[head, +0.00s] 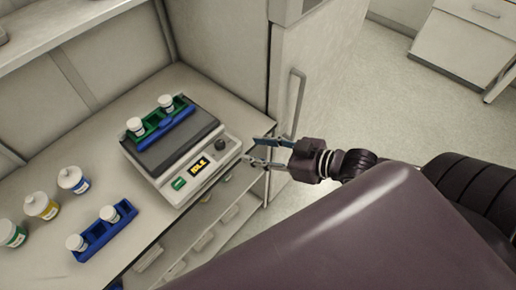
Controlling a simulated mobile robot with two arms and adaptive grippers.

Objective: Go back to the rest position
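My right gripper (264,153) is in the middle of the head view, just off the right side of the shaker-like device (180,150). Its two fingers are spread apart, with nothing seen between them. The device has a display reading "IDLE", a green button and a dark knob. On its top sits a green and blue rack (160,124) with two white-capped vials. My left gripper is not in the head view.
On the bench, a blue rack (104,232) holds two white-capped vials. Bottles with blue, yellow and green labels (42,206) stand at the left. A tall cabinet (310,75) with a handle is behind my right gripper. Open floor (425,115) lies to the right.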

